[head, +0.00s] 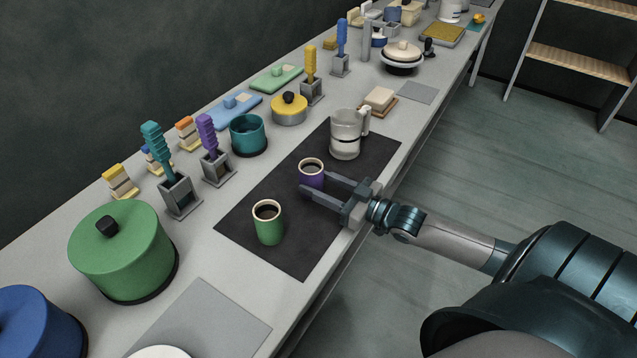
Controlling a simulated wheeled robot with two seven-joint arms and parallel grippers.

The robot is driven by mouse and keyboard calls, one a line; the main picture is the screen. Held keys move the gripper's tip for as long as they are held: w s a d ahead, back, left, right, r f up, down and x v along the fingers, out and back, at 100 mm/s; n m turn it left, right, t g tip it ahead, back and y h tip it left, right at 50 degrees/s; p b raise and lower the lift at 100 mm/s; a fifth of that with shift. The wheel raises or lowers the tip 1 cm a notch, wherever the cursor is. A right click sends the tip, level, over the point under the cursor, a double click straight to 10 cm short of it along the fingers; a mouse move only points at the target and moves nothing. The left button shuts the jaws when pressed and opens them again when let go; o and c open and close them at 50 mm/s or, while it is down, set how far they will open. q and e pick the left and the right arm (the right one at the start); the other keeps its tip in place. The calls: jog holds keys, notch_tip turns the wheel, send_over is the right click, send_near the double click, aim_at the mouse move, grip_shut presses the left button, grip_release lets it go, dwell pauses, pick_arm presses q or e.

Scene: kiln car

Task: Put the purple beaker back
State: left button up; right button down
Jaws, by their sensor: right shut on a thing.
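The purple beaker (312,172), a small dark purple cup with a pale rim and dark inside, is upright over the black mat (262,252). My right gripper (316,185) reaches in from the right and is shut on the beaker, with its fingers on the beaker's sides. Whether the beaker's base touches the mat is hard to tell. A green beaker (269,225) of the same kind, but taller, stands on the mat at the front left of the gripper. My left gripper is not in view.
A teal pot (249,135), brush holders (214,165) and a large green pot (122,251) line the wall side. A grey mat (205,325) lies nearer. The black mat's left corner is clear.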

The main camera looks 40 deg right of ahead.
jog(key=c, duration=1)
grip_release()
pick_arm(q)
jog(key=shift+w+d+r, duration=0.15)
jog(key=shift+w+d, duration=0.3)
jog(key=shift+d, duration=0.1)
pick_arm(e)
jog(key=shift+o, duration=0.5)
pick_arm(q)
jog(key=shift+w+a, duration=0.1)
